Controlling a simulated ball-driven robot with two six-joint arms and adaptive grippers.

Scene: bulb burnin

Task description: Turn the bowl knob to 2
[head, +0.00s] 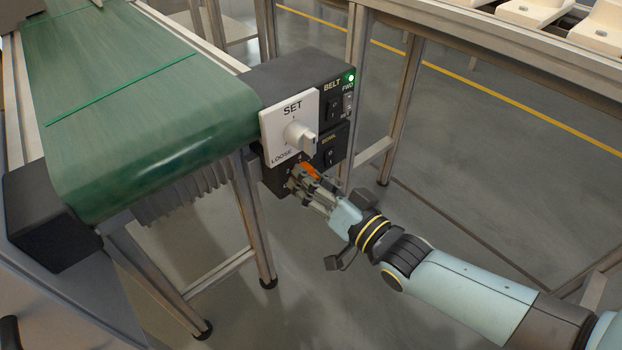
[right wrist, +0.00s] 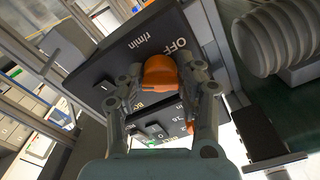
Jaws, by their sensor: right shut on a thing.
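The orange bowl knob (head: 309,170) sits low on the black control panel (head: 275,178) at the end of the belt. My right gripper (head: 306,178) is shut on it, hiding much of it in the head view. In the right wrist view the orange knob (right wrist: 160,73) lies between my two fingers (right wrist: 162,82). "OFF" and "r/min" are printed on the panel near it. The other dial marks are mostly covered, so I cannot tell which number the knob points to. My left gripper is not in view.
Above the knob is a white plate (head: 272,130) marked SET and LOOSE, with a white knob (head: 299,136). The belt switch (head: 334,110) and bowl switch (head: 328,157) are beside it. A green light (head: 350,77) glows. The green conveyor (head: 140,110) is at left.

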